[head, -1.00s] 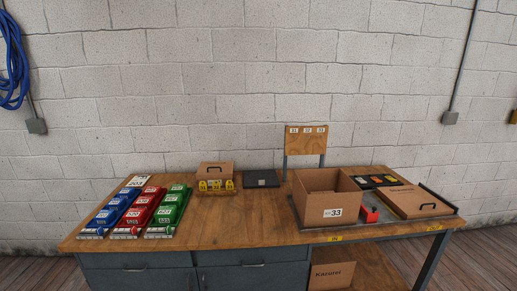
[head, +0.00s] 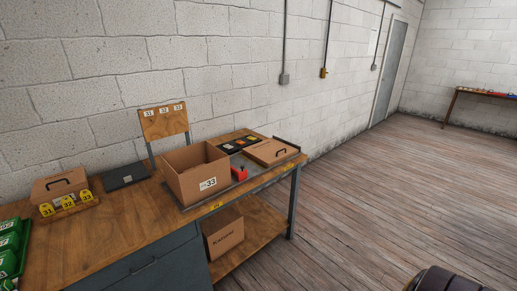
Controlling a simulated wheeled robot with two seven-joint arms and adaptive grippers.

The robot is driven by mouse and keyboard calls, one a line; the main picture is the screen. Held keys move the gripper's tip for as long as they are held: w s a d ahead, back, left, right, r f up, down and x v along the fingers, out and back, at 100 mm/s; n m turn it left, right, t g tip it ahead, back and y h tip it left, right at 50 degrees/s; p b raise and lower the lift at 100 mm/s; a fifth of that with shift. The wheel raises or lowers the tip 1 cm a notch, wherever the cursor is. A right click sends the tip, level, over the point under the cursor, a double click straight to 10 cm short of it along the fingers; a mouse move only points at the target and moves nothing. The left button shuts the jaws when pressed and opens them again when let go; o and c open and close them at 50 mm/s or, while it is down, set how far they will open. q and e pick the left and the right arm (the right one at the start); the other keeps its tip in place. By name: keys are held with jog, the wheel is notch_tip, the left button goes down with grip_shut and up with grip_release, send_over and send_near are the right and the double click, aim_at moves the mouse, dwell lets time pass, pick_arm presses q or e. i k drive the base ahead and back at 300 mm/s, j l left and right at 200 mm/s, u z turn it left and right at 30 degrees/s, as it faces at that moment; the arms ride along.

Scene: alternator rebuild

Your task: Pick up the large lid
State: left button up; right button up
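The large lid (head: 272,152) is a flat brown cardboard panel with a black handle. It lies at the right end of the wooden workbench, on a grey tray, behind and to the right of an open cardboard box marked 33 (head: 196,175). A smaller cardboard piece with a black handle (head: 58,186) stands at the left, behind yellow numbered tags. Neither gripper is in view.
A red block (head: 239,173) sits between box and lid. A black tray of coloured pieces (head: 240,144) lies behind them. A numbered board (head: 163,123) stands at the bench's back. Another cardboard box (head: 223,234) is on the lower shelf. The floor to the right is open.

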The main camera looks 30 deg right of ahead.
aim_at(269, 153)
jog(key=z, duration=1.25)
